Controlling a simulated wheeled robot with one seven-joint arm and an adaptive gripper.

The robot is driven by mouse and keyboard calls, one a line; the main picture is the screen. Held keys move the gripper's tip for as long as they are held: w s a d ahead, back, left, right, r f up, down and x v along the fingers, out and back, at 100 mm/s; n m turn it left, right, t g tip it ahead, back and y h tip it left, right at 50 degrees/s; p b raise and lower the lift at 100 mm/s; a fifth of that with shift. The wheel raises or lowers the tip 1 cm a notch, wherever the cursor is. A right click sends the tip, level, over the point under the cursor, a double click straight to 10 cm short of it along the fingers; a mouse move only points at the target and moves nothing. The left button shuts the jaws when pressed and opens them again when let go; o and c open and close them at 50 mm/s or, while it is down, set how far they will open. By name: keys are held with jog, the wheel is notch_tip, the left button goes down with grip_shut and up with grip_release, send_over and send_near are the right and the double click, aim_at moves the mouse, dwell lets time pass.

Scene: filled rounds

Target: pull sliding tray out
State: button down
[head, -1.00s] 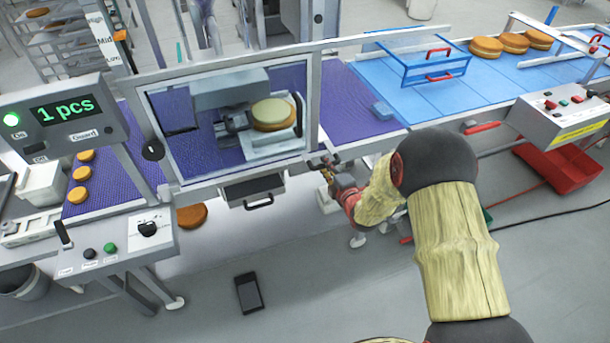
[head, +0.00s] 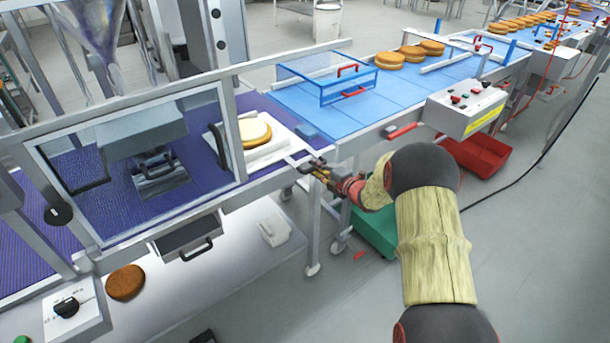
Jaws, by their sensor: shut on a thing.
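The sliding tray (head: 283,142) is a pale plate at the right end of the guarded machine. Much of it shows beyond the right edge of the guard window, over the purple belt. The jaws are small here and hide part of the handle.
The clear guard window (head: 150,170) stands left of the tray, a dark press head (head: 158,175) behind it. A blue belt (head: 360,100) with a clear hood (head: 330,78) lies to the right. A drawer (head: 188,238) hangs below. A green crate (head: 375,228) stands under my arm.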

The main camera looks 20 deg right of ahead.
jog(key=shift+w+d, duration=0.1)
jog(key=shift+d, duration=0.3)
jog(key=c, duration=2.2)
grip_release()
jog(key=shift+d+f, duration=0.1)
jog(key=shift+d, duration=0.1)
jog(key=o, duration=0.4)
jog(key=shift+a, duration=0.1)
jog(key=v, duration=1.2)
